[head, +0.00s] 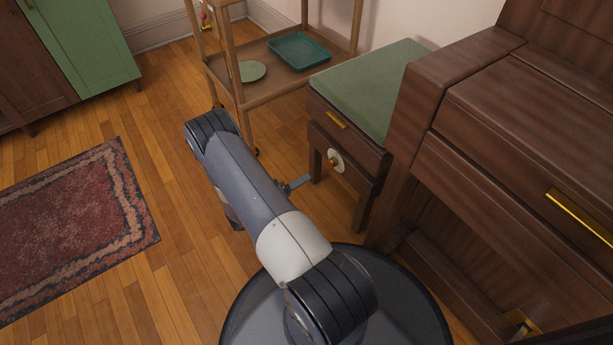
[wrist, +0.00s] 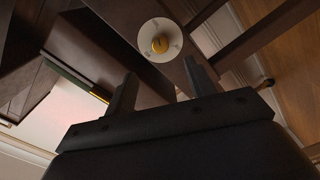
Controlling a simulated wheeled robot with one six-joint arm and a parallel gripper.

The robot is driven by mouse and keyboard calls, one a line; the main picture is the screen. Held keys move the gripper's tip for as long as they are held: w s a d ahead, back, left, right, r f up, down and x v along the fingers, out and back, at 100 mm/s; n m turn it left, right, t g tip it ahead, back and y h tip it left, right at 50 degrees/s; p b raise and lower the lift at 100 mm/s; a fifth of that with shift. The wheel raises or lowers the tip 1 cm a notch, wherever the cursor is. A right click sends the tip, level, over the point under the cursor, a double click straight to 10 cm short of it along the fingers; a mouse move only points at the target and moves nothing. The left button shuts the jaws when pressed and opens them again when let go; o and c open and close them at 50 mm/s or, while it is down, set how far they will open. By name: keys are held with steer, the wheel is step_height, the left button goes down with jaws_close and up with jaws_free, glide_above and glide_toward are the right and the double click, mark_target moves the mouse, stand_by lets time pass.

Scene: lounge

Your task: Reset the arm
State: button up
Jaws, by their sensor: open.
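My arm reaches out over the wood floor in the head view. A white disc with a gold centre (head: 336,160) is on the front of the small cabinet. The disc also shows just beyond the fingertips in the wrist view (wrist: 147,29). I cannot tell whether a finger touches the cabinet.
A green-doored cabinet (head: 85,40) stands behind.

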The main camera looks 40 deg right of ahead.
mark_target(331, 165)
stand_by(0.3)
steer(key=d+b, duration=0.1)
steer(key=d, duration=0.2)
steer(key=d+b, duration=0.1)
steer(key=d, duration=0.2)
steer(key=s+d+b, duration=0.1)
steer(key=d, duration=0.2)
steer(key=shift+s+d+f, duration=0.1)
steer(key=shift+d, duration=0.65)
